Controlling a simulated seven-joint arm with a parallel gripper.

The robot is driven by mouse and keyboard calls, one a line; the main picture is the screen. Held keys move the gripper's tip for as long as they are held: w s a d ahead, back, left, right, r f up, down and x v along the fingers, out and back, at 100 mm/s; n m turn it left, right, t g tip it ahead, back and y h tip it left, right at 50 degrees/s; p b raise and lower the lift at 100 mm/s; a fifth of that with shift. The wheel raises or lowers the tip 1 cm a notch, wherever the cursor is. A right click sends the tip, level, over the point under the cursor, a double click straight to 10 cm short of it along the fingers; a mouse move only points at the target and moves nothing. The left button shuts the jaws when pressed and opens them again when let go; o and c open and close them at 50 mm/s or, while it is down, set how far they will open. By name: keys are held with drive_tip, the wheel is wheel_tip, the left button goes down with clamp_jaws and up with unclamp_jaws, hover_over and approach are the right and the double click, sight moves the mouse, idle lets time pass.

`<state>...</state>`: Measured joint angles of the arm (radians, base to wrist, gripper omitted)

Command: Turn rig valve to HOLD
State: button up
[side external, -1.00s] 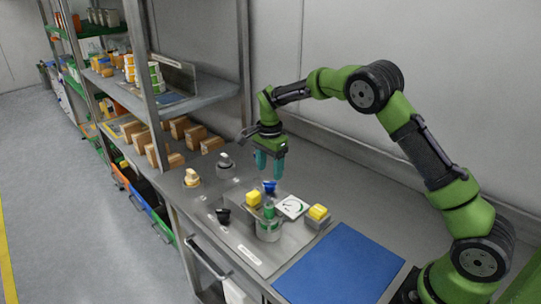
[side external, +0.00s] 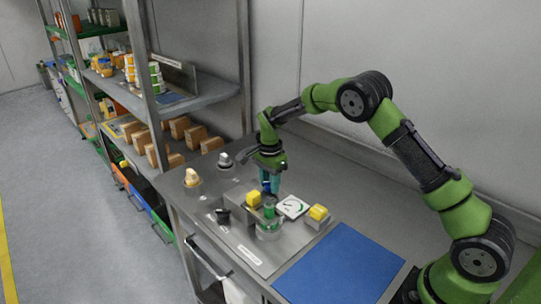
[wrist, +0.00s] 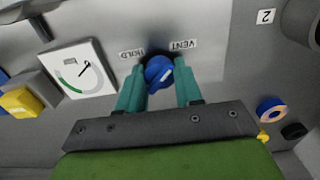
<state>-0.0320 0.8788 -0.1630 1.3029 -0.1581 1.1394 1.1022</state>
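The rig valve is a blue knob (wrist: 158,72) on the grey panel, between a HOLD label (wrist: 131,54) and a VENT label (wrist: 183,44), which appear upside down in the wrist view. I cannot clearly tell which label the knob points to. My gripper (wrist: 160,82) has its teal fingers on either side of the knob, open, with a gap showing at least on the right. In the side external view my gripper (side external: 270,182) points down over the valve, and the knob is mostly hidden behind the fingers.
A dial gauge (wrist: 77,70) and a yellow block (wrist: 19,102) sit left of the valve in the wrist view. In the side external view, a clear cylinder with green (side external: 269,222), a black knob (side external: 222,216) and a blue mat (side external: 340,264) are nearby.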

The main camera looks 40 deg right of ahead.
drive_tip(key=shift+c, duration=1.1)
drive_tip(key=shift+n, duration=0.3)
drive_tip(key=n, duration=0.3)
drive_tip(key=shift+n, duration=0.3)
drive_tip(key=n, duration=0.4)
drive_tip(key=shift+n, duration=0.3)
drive_tip(key=n, duration=0.9)
drive_tip(key=shift+r, duration=0.1)
drive_tip(key=o, duration=1)
